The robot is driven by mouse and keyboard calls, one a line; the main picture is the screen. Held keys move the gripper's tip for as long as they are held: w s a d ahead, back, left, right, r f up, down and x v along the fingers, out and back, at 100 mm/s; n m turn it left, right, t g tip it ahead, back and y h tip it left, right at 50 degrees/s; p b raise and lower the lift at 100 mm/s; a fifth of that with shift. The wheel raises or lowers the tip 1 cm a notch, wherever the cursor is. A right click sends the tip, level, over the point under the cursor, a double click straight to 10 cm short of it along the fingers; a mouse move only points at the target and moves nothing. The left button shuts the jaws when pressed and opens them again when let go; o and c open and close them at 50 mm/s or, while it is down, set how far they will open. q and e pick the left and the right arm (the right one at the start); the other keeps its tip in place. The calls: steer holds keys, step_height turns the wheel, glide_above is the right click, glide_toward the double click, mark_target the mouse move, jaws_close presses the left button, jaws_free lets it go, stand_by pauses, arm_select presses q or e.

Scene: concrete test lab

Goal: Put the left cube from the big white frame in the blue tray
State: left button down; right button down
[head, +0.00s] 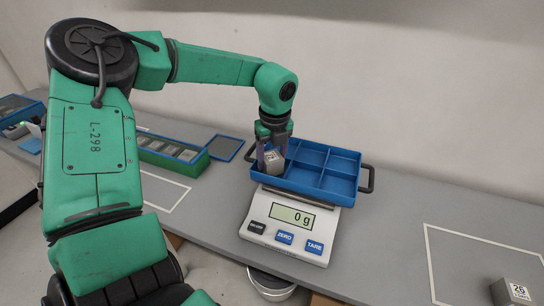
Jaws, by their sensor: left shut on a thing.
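My left gripper (272,147) points down over the left part of the blue tray (336,193) and is shut on a small grey cube (274,162) with a dark printed mark. The cube is at the tray's left compartments; I cannot tell whether it touches the floor. The tray has several compartments, and the others I can see are empty. A white-outlined frame (431,262) lies on the right of the table. A grey cube marked 26 (513,291) is at its lower right, cut by the picture edge. My right gripper is not in view.
The tray stands on a white scale (287,246) reading 0 g, with dark handles at its sides. A green box of grey blocks (172,158) and a blue-rimmed dark panel (225,148) lie left. Another white outline (180,203) is partly behind my arm.

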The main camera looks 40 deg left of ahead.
arm_select(q)
steer(key=shift+w+f, duration=0.1)
steer(key=shift+f, duration=0.35)
steer(key=shift+c, duration=2)
jaws_free()
